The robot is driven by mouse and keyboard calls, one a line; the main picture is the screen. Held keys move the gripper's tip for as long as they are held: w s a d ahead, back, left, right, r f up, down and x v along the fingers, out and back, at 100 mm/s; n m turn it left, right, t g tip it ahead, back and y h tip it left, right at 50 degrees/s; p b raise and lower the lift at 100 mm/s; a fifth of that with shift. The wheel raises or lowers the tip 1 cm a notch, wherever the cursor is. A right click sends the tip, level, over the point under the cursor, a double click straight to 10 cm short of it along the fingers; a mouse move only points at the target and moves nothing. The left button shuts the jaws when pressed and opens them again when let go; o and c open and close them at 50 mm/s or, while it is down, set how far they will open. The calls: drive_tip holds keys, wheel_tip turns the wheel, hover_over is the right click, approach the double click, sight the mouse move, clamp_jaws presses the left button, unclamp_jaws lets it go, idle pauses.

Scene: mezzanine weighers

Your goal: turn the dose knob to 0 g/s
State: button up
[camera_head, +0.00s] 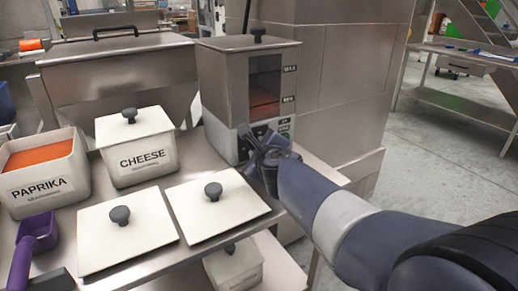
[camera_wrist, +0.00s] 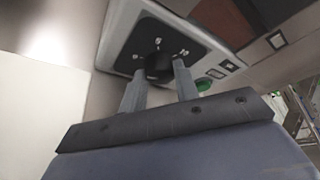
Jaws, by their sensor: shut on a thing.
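The dose knob (camera_wrist: 158,66) is a round black knob on a dark dial plate (camera_wrist: 150,38) with white numbers around it, seen in the wrist view. The dial is on the front of a steel dosing machine (camera_head: 225,95) in the head view. My gripper (camera_wrist: 158,80) has its two grey fingers on either side of the knob and is shut on it. In the head view my gripper (camera_head: 262,160) reaches the lower front of the machine and hides the knob. I cannot read where the knob points.
A green button (camera_wrist: 203,86) sits beside the dial. A cheese bin (camera_head: 138,160), a paprika bin (camera_head: 42,190), two white lids (camera_head: 125,235) and a purple scoop (camera_head: 38,235) are on the steel table to the left.

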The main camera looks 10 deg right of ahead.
drive_tip(key=o, duration=1)
drive_tip(key=shift+c, duration=0.2)
drive_tip(key=p+v, duration=0.5)
drive_tip(key=v, duration=0.4)
drive_tip(key=shift+s+r, duration=0.2)
drive_tip(key=shift+r, duration=0.05)
drive_tip(key=shift+s, duration=0.7)
drive_tip(key=shift+w+f, duration=0.3)
drive_tip(key=shift+w, duration=0.2)
drive_tip(key=b+x, duration=0.5)
drive_tip(key=x, duration=0.4)
drive_tip(key=shift+w, duration=0.4)
